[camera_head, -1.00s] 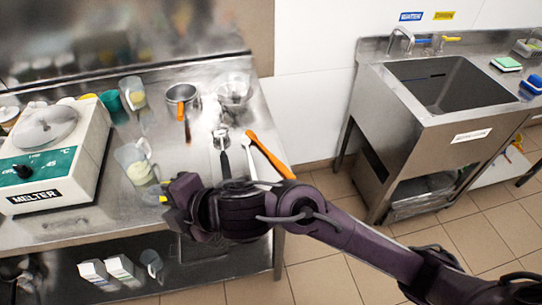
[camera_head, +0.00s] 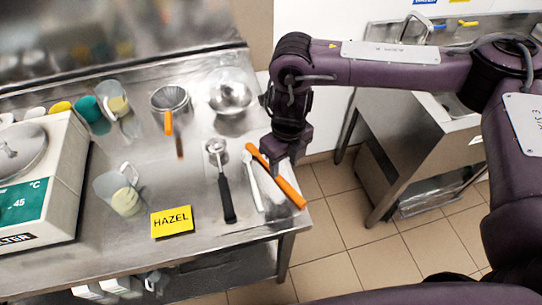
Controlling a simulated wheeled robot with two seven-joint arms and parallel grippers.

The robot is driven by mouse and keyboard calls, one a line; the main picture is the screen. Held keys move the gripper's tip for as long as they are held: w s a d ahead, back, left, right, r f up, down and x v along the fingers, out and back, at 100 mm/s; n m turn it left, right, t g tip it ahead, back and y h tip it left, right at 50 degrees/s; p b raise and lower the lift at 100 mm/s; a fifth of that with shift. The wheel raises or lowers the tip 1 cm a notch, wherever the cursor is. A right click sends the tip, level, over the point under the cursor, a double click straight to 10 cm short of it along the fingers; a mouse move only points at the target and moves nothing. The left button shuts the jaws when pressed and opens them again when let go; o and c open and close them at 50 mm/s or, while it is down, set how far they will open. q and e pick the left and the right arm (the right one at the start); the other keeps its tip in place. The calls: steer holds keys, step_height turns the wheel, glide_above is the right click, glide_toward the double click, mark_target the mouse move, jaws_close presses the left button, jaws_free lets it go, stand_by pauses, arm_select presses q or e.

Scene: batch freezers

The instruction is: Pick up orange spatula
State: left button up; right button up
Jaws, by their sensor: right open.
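The orange spatula (camera_head: 287,187) lies on the steel table (camera_head: 178,213) near its right edge, its orange end at the table's front right corner. My right gripper (camera_head: 279,162) is open and points down over the spatula's upper part, partly covering it. I cannot tell whether the fingers touch it. The left gripper is out of view.
A white spoon (camera_head: 253,180) and a black-handled scoop (camera_head: 226,195) lie just left of the spatula. A metal bowl (camera_head: 230,97), a pot with an orange handle (camera_head: 170,100), a measuring jug (camera_head: 122,193) and a yellow HAZEL card (camera_head: 172,221) stand around. A melter (camera_head: 40,180) is at left.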

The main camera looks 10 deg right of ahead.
mark_target(287, 185)
steer(key=shift+s+d+f, duration=0.15)
steer(key=shift+s+f+p, duration=0.45)
steer(key=shift+s+f, duration=0.15)
steer(key=shift+s, duration=0.15)
step_height(287, 185, down, 2)
steer(key=shift+d+p, duration=0.15)
steer(key=shift+p, duration=0.6)
steer(key=f, duration=0.2)
steer(key=shift+w+f+p, duration=0.25)
steer(key=shift+f+p, duration=0.1)
steer(key=shift+f, duration=0.05)
steer(key=shift+s+f, duration=0.1)
steer(key=shift+f, duration=0.25)
steer(key=c, duration=0.5)
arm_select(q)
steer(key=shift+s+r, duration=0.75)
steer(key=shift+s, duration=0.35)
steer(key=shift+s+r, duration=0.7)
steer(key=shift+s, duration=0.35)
arm_select(e)
jaws_close()
